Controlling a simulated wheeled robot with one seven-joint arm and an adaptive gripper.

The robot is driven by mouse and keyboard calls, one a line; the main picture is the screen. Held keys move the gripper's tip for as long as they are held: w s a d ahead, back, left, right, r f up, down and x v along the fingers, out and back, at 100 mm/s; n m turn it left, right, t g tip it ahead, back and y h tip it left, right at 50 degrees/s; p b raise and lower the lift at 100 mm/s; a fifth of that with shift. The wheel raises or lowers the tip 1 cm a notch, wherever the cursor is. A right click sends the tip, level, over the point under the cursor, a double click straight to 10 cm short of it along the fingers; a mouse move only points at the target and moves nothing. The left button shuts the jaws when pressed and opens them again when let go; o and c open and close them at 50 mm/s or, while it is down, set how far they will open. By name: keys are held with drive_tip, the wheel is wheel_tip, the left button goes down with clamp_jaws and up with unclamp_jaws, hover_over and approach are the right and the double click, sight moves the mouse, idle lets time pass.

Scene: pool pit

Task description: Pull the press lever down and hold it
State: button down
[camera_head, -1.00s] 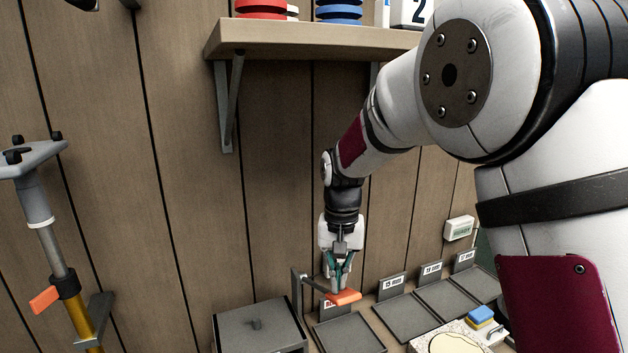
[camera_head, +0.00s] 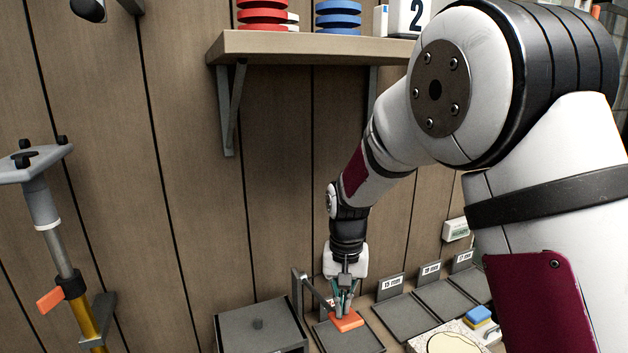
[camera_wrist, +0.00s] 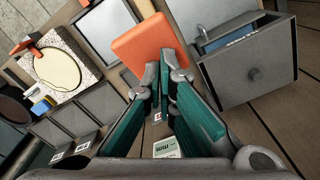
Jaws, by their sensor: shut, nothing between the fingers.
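The press lever's orange grip (camera_head: 347,321) is low over the tray at the bench's left part. Its grey arm (camera_head: 318,294) slopes down to the grip from an upright post (camera_head: 297,290). My gripper (camera_head: 344,306) is shut and empty, pointing down with its fingertips at the top of the orange grip. In the wrist view the fingertips (camera_wrist: 165,72) meet the near edge of the orange grip (camera_wrist: 146,46), which looks like a flat plate. Whether they press on it firmly cannot be told.
A grey box with a knob (camera_head: 257,324) stands left of the lever. Dark trays with size labels (camera_head: 391,284) run to the right. A small white box (camera_head: 456,229) is on the wall side. A wooden shelf (camera_head: 310,47) with discs overhangs. An orange-handled pole (camera_head: 62,290) stands at left.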

drive_tip(key=shift+s+d+f, duration=0.1)
drive_tip(key=shift+s+f, duration=0.15)
drive_tip(key=shift+f, duration=0.15)
drive_tip(key=shift+s+d+f, duration=0.1)
drive_tip(key=shift+s+f, duration=0.1)
drive_tip(key=shift+f, duration=0.75)
drive_tip(key=shift+s+d+f, duration=0.1)
drive_tip(key=shift+s+f, duration=0.15)
drive_tip(key=shift+f, duration=0.7)
drive_tip(key=shift+s+d+f, duration=0.1)
drive_tip(key=shift+s+f, duration=0.1)
drive_tip(key=shift+f, duration=0.75)
drive_tip(key=shift+f+b, duration=0.75)
drive_tip(key=shift+f, duration=2.15)
drive_tip(key=shift+f, duration=0.1)
